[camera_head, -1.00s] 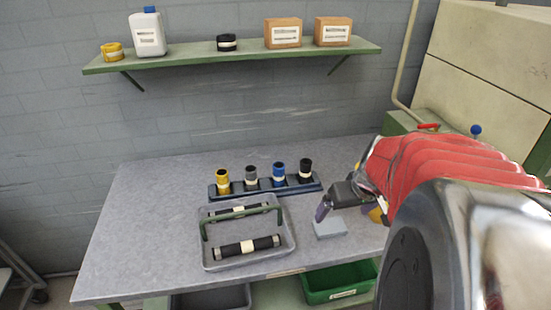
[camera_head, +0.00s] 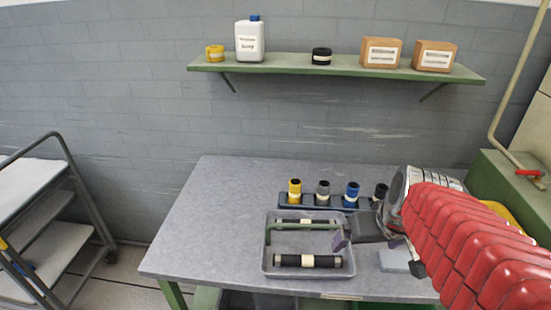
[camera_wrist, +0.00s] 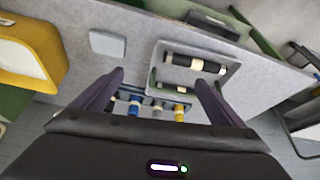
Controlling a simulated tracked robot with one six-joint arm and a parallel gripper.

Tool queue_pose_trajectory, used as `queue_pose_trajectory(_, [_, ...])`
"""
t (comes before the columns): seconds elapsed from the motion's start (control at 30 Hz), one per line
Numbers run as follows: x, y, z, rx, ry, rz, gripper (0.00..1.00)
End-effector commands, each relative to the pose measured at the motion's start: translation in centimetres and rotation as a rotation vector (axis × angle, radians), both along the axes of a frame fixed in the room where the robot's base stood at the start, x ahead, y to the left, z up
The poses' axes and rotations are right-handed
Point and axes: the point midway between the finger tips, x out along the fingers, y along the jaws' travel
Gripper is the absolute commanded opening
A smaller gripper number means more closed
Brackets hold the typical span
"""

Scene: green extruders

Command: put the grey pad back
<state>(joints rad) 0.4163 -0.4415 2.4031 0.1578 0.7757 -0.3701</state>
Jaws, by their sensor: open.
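The grey pad (camera_head: 394,260) is a flat, light square lying on the bench, right of the grey tray (camera_head: 268,262). My arm covers part of it in the head view. It shows whole in the wrist view (camera_wrist: 107,43), beyond the left finger and apart from it. My gripper (camera_head: 342,238) is open and empty, above the right side of the tray in the head view. In the wrist view, both fingers of my gripper (camera_wrist: 160,80) stand apart with nothing between them.
A wall shelf (camera_head: 340,65) holds boxes and a bottle. A trolley (camera_head: 45,220) stands left. The bench's left side is clear.

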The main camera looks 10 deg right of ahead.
Motion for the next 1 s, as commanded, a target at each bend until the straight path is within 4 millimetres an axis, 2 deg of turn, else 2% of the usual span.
queue_pose_trajectory(0.03, [-0.2, 1.6, 0.5, -0.003, -0.009, 0.023, 0.92])
queue_pose_trajectory(0.2, [-1.6, 5.8, 1.7, -0.005, -0.026, 0.07, 0.92])
queue_pose_trajectory(0.4, [-3.8, 9.8, 2.8, -0.005, -0.051, 0.116, 0.92])
queue_pose_trajectory(0.5, [-4.8, 11.1, 3.2, -0.002, -0.062, 0.132, 0.92])
queue_pose_trajectory(0.67, [-5.5, 11.7, 3.3, -0.001, -0.068, 0.138, 0.92])
queue_pose_trajectory(1.0, [-5.5, 11.7, 3.3, -0.001, -0.067, 0.137, 0.92])
